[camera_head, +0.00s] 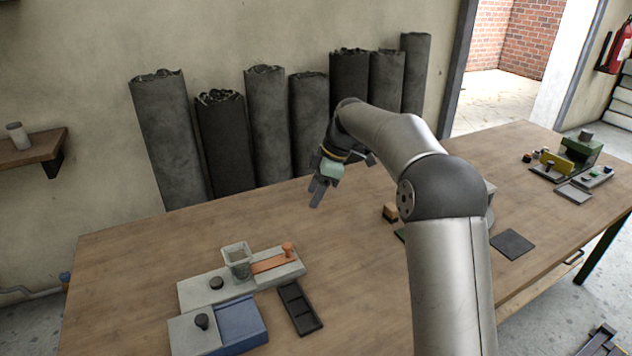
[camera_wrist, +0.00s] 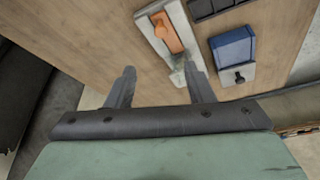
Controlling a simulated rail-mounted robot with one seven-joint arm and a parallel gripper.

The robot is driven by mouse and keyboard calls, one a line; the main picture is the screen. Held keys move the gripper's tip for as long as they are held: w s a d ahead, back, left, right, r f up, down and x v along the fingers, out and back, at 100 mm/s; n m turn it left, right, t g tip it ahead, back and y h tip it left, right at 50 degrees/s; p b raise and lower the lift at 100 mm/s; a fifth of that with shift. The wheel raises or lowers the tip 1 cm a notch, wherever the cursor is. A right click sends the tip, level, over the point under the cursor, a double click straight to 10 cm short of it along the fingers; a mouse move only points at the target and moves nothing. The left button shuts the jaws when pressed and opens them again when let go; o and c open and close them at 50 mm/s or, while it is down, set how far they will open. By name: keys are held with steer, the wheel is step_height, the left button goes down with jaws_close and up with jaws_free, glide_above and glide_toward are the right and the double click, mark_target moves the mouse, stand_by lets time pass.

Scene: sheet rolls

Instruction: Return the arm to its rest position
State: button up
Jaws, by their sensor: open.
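My gripper (camera_head: 318,192) is at the end of my arm, held above the far side of the wooden table (camera_head: 150,262), in front of the dark sheet rolls. In the wrist view my gripper (camera_wrist: 160,88) shows two grey fingers spread apart with nothing between them. The arm reaches up from the bottom right of the head view and bends over the table, with its end pointing down and left. The arm hides part of the table's middle and some items on it.
Grey sheet rolls (camera_head: 268,125) lean on the wall behind. A grey fixture with an orange lever (camera_head: 275,262), a blue block (camera_head: 238,322) and a black tray (camera_head: 300,307) lie at front left. A dark pad (camera_head: 512,243) and a green machine (camera_head: 580,150) are right.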

steer(key=s+d+f+m+h, duration=0.1)
steer(key=s+d+m, duration=0.4)
steer(key=s, duration=0.8)
steer(key=s+d+f+m+h, duration=0.1)
steer(key=s+d+m, duration=0.3)
steer(key=s, duration=0.9)
steer(key=s+d+f+m+h, duration=0.2)
steer(key=s+d+m, duration=0.3)
steer(key=s+m, duration=0.4)
steer(key=s+f, duration=0.1)
steer(key=s, duration=0.3)
steer(key=shift+s+d+t+p, duration=0.15)
steer(key=shift+d+t+p, duration=0.15)
steer(key=shift+t+p, duration=0.1)
